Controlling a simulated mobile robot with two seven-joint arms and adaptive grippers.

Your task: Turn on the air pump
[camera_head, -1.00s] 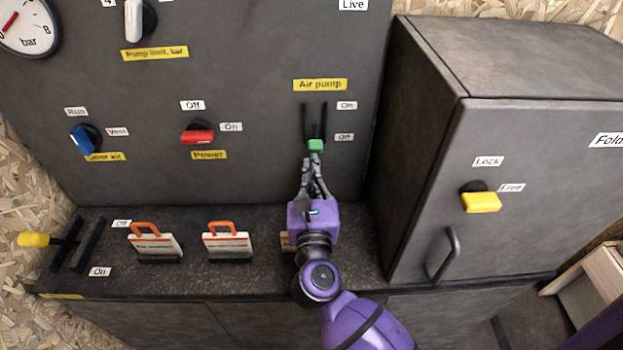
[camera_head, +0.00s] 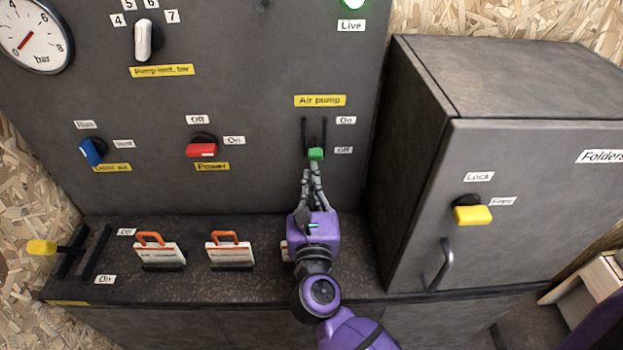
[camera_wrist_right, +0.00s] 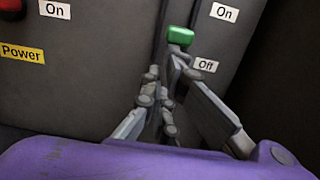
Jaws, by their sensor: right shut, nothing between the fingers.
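The air pump switch is a lever with a green handle (camera_head: 316,153) between two dark vertical rails on the grey panel. The handle is at the lower end, beside the "Off" label (camera_head: 343,150); the "On" label (camera_head: 345,120) is higher up. My right gripper (camera_head: 312,176) is shut and empty, just below the handle with its fingers pointing up at it. In the right wrist view the green handle (camera_wrist_right: 180,37) is just beyond the fingertips (camera_wrist_right: 165,75); whether they touch it I cannot tell. My left gripper is not in view.
Left on the panel are a red power knob (camera_head: 202,149), a blue knob (camera_head: 92,151) and a white pump limit knob (camera_head: 142,40). A green lamp (camera_head: 351,3) shows above "Live". A grey cabinet (camera_head: 410,150) stands close right. Orange-handled plates (camera_head: 230,252) stand on the ledge.

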